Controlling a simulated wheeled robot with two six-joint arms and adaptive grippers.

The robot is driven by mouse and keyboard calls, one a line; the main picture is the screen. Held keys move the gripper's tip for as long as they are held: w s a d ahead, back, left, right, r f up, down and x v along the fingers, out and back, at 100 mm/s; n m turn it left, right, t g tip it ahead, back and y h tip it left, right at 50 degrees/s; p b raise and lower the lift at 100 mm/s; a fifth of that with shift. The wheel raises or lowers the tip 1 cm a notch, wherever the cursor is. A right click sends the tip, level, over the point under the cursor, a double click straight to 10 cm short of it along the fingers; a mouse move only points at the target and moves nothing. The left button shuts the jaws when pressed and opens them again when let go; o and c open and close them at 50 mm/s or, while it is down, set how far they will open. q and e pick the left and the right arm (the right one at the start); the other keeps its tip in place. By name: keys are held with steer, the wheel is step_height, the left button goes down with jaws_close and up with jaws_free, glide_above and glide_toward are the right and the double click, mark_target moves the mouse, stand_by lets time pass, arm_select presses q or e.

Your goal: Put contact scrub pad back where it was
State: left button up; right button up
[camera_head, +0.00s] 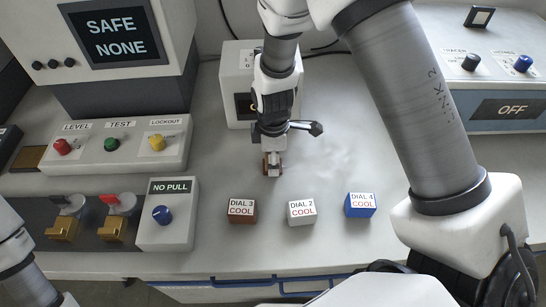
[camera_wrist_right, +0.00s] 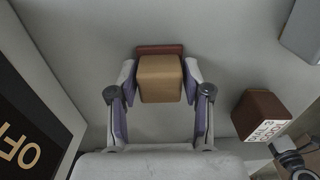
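The scrub pad, a tan block (camera_wrist_right: 160,78) with a dark red layer at its far end, is between the fingers of my right gripper (camera_wrist_right: 160,88) in the right wrist view. The fingertips appear to press on its two sides. In the head view my right gripper (camera_head: 272,160) points down over the middle of the bench and mostly hides the pad. I cannot tell whether the pad touches the bench. My left gripper is out of view; only parts of my left arm show at the left edge.
Brown (camera_head: 242,211), white (camera_head: 301,212) and blue (camera_head: 360,205) dial blocks stand in front. A white box (camera_head: 240,85) stands behind my gripper.

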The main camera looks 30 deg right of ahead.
steer(key=shift+r, duration=0.15)
step_height(320, 180, up, 12)
steer(key=shift+r+p, duration=0.1)
steer(key=shift+p, duration=0.35)
